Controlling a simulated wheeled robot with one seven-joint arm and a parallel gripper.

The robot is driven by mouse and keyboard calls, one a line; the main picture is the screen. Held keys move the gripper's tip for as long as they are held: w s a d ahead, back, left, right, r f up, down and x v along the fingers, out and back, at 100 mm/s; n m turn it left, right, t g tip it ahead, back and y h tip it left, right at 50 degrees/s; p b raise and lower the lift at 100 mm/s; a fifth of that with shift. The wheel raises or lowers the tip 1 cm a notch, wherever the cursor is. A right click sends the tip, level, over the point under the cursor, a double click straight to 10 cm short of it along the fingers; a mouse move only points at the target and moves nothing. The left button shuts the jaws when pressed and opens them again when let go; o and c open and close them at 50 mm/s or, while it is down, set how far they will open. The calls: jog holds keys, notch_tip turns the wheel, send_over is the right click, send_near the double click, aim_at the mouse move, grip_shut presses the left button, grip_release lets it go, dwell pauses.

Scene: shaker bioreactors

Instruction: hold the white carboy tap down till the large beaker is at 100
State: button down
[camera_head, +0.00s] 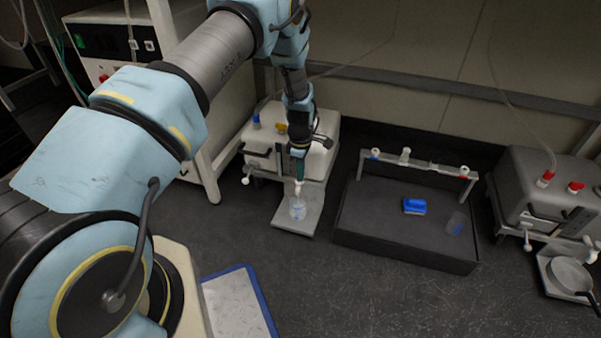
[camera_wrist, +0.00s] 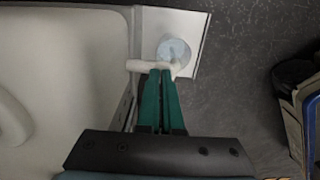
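The level and marks are too small to read. My gripper (camera_wrist: 160,74) points down at the tap with its green fingers close together and nothing seen between them. The fingertips appear to touch the tap's white bar.
A dark tray (camera_head: 365,220) to the right holds a blue block (camera_head: 414,206) and a small clear beaker (camera_head: 455,224), under a rack bar. A grey carboy (camera_head: 545,190) with a pan (camera_head: 571,275) stands further right. A blue-edged board (camera_head: 238,305) lies in front.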

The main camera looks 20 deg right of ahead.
jog(key=shift+s+a+f, duration=0.35)
jog(key=shift+s+f, duration=0.05)
jog(key=shift+f, duration=0.1)
dwell(0.3)
notch_tip(320, 180, up, 15)
jog(key=p, duration=0.6)
jog(key=shift+w+d, duration=0.35)
jog(key=shift+d, duration=0.05)
jog(key=shift+d, duration=0.1)
jog(key=shift+a+r+b, duration=0.2)
jog(key=shift+r+b, duration=0.25)
jog(key=shift+r, duration=0.3)
notch_tip(320, 180, down, 14)
jog(key=b, duration=0.4)
jog(key=shift+a+b, duration=0.1)
jog(key=shift+b, duration=0.25)
